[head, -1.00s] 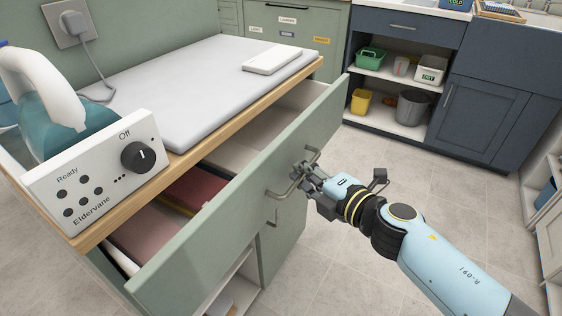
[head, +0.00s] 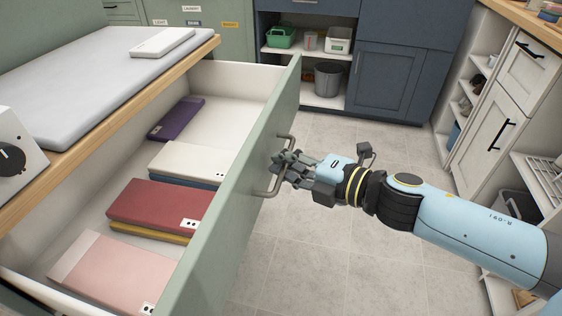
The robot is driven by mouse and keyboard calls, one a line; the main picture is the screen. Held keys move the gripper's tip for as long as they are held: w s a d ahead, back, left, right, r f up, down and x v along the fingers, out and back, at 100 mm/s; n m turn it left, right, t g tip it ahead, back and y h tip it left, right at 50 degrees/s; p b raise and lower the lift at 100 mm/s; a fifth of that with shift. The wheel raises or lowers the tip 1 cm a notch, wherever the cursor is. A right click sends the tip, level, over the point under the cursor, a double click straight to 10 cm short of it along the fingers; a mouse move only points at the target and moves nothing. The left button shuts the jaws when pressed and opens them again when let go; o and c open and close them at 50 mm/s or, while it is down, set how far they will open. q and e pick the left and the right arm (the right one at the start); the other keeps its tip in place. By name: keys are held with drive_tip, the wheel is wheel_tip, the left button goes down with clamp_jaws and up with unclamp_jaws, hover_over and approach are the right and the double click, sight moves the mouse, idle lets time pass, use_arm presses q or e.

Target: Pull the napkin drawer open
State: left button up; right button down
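The napkin drawer (head: 238,185) stands well out from the counter, its green front panel slanting across the middle of the head view. Inside lie folded cloths: a purple one (head: 177,118), a cream one (head: 188,160) on a blue one, a red one (head: 158,204) on a yellow one, and a pink one (head: 108,272) nearest me. The drawer's handle (head: 291,138) is a metal bar on the outer face. My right gripper (head: 282,164) has its fingers closed around the handle, hiding its middle part. My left gripper is not in view.
A white ironing pad (head: 85,85) covers the counter above the drawer, with a small white slab (head: 161,43) on it. A white control box (head: 15,160) stands at the left edge. The tiled floor (head: 370,265) is clear. White cabinets (head: 490,130) stand at right.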

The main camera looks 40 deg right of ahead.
drive_tip(key=shift+r, duration=0.15)
drive_tip(key=c, duration=1.4)
unclamp_jaws()
drive_tip(key=v, duration=1.2)
drive_tip(key=w+d+f+m+h, duration=0.2)
drive_tip(key=w+d+f, duration=0.15)
drive_tip(key=f, duration=0.35)
drive_tip(key=s+d+f+m+g+h, duration=0.1)
drive_tip(key=s+f+m+g, duration=0.25)
drive_tip(key=f, duration=0.65)
drive_tip(key=s+f+m+g+h, duration=0.2)
drive_tip(key=f+m, duration=0.2)
drive_tip(key=f, duration=0.5)
drive_tip(key=s+a+f+m+g, duration=0.1)
drive_tip(key=s+f+m+g, duration=0.2)
drive_tip(key=s, duration=0.6)
drive_tip(key=s+a+f+m+g, duration=0.2)
drive_tip(key=s+f+m, duration=0.3)
drive_tip(key=s+f, duration=0.3)
drive_tip(key=s+a+f+m+g, duration=0.1)
drive_tip(key=s+f+m+g, duration=0.3)
drive_tip(key=s, duration=0.5)
drive_tip(key=shift+s+a+f, duration=0.4)
drive_tip(key=shift+f, duration=0.5)
